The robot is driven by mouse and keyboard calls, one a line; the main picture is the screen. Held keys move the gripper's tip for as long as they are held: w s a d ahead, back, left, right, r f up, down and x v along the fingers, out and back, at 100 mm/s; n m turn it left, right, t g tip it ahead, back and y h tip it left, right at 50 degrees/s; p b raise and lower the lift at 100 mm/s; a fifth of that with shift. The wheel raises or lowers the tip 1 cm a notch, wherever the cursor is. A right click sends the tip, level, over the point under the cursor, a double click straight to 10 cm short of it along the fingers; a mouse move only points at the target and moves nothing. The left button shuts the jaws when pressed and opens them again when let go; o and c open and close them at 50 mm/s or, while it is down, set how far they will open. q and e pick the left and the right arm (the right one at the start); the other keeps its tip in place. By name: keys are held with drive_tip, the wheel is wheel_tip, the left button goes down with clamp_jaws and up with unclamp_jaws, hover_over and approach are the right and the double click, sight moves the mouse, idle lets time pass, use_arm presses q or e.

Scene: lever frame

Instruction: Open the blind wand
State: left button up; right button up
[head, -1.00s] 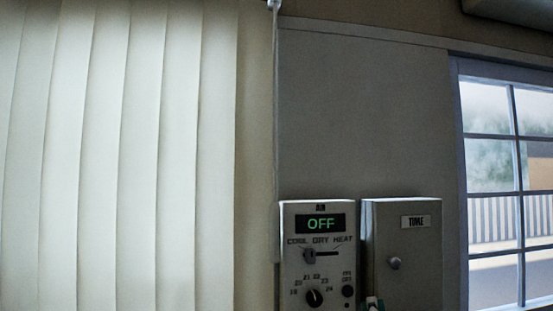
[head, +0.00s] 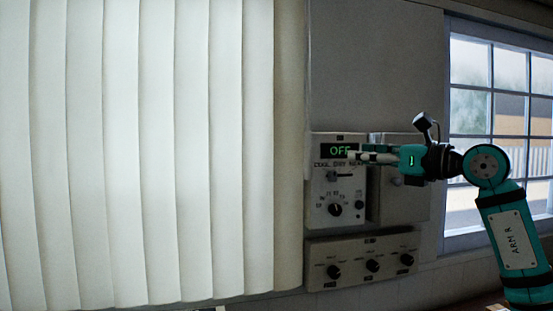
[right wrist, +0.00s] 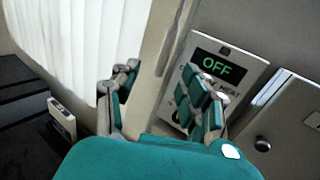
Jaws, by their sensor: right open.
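The white vertical blind (head: 150,150) hangs closed at the left of the head view, its slats side by side. The blind wand (head: 307,60) shows only as a thin pale vertical line along the blind's right edge; its lower end is hard to make out. My right gripper (head: 352,156) points left in front of the OFF panel, to the right of the wand. In the right wrist view my right gripper (right wrist: 160,95) has its fingers apart, with the blind's edge and the panel beyond them. No held thing shows. My left gripper is out of view.
The thermostat panel (head: 338,190) reads OFF. A grey box (head: 405,205) stands right of it, partly behind my arm. A panel with several knobs (head: 368,262) sits below. A paned window (head: 490,95) is at the right. The wall above the panels is clear.

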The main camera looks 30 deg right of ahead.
sight(311, 153)
drive_tip(key=shift+m+h, duration=0.3)
drive_tip(key=p+x, duration=0.2)
drive_tip(key=x, duration=0.3)
drive_tip(key=d+p+x, duration=0.1)
drive_tip(key=p+x, duration=0.2)
drive_tip(key=x, duration=0.3)
drive_tip(key=p+x, duration=0.3)
drive_tip(key=x, duration=0.3)
drive_tip(key=shift+w+d, duration=0.1)
drive_tip(key=shift+d, duration=0.1)
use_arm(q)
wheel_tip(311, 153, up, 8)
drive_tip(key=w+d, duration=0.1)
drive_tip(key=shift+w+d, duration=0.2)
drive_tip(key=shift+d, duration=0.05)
use_arm(e)
drive_tip(key=shift+w+f, duration=0.1)
drive_tip(key=shift+w, duration=0.05)
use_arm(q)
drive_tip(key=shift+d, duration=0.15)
use_arm(e)
clamp_jaws()
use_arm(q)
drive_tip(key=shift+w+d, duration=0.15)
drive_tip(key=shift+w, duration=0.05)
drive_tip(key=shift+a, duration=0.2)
use_arm(e)
drive_tip(key=shift+w+a+f, duration=0.2)
drive_tip(key=shift+w+f, duration=0.2)
drive_tip(key=shift+w, duration=0.05)
